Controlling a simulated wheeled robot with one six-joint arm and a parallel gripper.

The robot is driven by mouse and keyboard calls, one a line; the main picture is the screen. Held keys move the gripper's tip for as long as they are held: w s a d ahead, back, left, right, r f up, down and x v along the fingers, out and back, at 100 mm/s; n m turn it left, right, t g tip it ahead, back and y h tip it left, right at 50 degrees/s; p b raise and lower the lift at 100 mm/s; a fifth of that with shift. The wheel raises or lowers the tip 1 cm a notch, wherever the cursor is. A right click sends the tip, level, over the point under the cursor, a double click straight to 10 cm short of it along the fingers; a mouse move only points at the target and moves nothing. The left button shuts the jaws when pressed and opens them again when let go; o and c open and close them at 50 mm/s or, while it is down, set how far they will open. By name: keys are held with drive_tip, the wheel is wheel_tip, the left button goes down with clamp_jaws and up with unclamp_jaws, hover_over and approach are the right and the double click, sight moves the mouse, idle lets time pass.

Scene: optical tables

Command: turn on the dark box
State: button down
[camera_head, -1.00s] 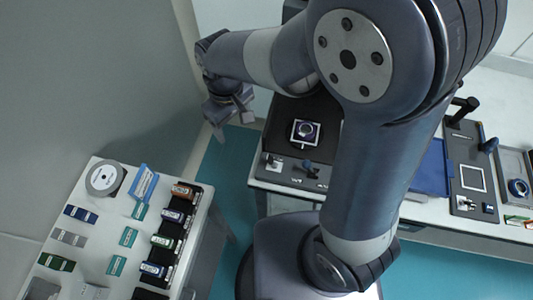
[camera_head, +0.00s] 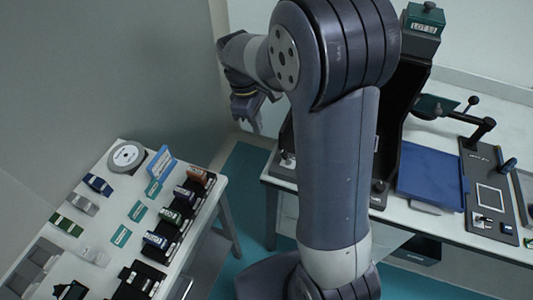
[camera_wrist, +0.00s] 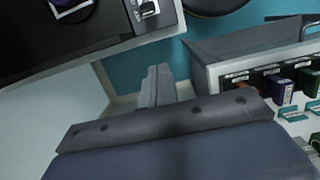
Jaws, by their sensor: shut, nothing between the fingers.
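A tall black box-like housing (camera_head: 401,110) stands on the right-hand table, partly hidden behind my arm. I take it to be the dark box, but cannot be sure. In the wrist view a dark base (camera_wrist: 90,30) fills the upper left, with a small pale switch-like fitting (camera_wrist: 146,9) near its edge. My gripper (camera_head: 256,126) hangs at the upper left in the head view, left of the box and apart from it. Its fingers (camera_wrist: 158,75) are together and empty in the wrist view. Whether the box is on cannot be seen.
A left table (camera_head: 106,214) holds a grey reel (camera_head: 127,157), a blue sign (camera_head: 161,161) and several small labelled modules. On the right table, a blue panel (camera_head: 430,176) and a dark plate with a white square (camera_head: 491,199) lie beside the box. Teal floor shows between the tables.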

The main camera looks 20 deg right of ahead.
sight(284, 155)
drive_tip(key=shift+f, duration=0.1)
drive_tip(key=d+f, duration=0.1)
drive_tip(key=f, duration=0.1)
drive_tip(key=s+d+f+p, duration=0.1)
drive_tip(key=f, duration=0.2)
drive_tip(key=s+d+f, duration=0.1)
drive_tip(key=f, duration=0.2)
drive_tip(key=shift+s+d, duration=0.2)
drive_tip(key=shift+s+d+r, duration=0.2)
drive_tip(key=shift+s+d, duration=0.2)
drive_tip(key=shift+d, duration=0.05)
